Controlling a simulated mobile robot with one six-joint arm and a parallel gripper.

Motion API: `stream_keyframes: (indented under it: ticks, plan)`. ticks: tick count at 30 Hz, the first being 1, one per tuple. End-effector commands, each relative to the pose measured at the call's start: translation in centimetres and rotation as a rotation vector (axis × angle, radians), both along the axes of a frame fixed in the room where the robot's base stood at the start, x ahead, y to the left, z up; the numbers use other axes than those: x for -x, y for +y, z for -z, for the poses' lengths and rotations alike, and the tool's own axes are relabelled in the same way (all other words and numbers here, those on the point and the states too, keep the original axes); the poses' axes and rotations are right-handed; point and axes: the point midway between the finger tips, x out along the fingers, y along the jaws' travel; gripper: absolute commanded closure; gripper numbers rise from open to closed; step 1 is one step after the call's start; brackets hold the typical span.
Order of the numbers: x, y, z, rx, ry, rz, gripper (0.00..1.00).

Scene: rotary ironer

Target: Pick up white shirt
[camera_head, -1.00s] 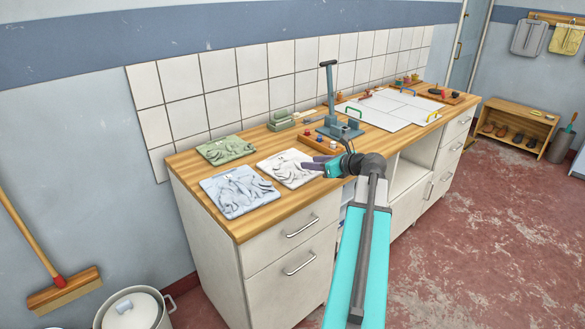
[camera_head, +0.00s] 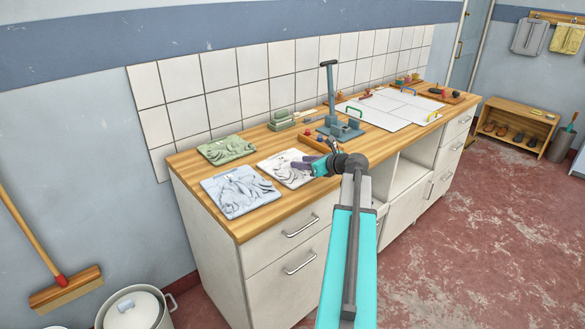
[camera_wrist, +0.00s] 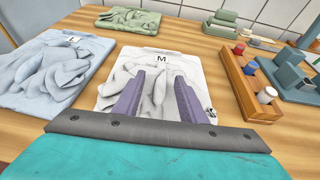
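The white shirt (camera_head: 274,164) lies folded flat on the wooden worktop, between the light blue shirt (camera_head: 238,192) and the press stand. In the wrist view the white shirt (camera_wrist: 192,68) shows a letter M at its collar. My gripper (camera_wrist: 160,74) is open, its two purple fingers apart and pointing across the shirt with nothing visible between them but shirt cloth. In the head view my gripper (camera_head: 299,164) covers the shirt's right part. I cannot tell whether the fingertips touch the cloth.
A green folded shirt (camera_head: 226,149) lies behind. A wooden rack (camera_wrist: 237,82) with small coloured pegs stands right of the white shirt. A grey-blue stand with a tall handle (camera_head: 330,92) and white boards (camera_head: 395,108) are farther right. Bare wood shows between the shirts.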

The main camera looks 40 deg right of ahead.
Motion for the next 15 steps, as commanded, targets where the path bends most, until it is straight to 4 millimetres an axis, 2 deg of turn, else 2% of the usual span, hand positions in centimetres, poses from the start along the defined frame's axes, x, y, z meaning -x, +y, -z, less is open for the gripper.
stream_keyframes:
  ticks: [9, 15]
  plan:
    - [-3.3, -0.5, 1.3, 0.0, 0.002, -0.002, 0.62]
    - [-3.9, -0.5, 1.6, 0.0, 0.002, 0.0, 0.62]
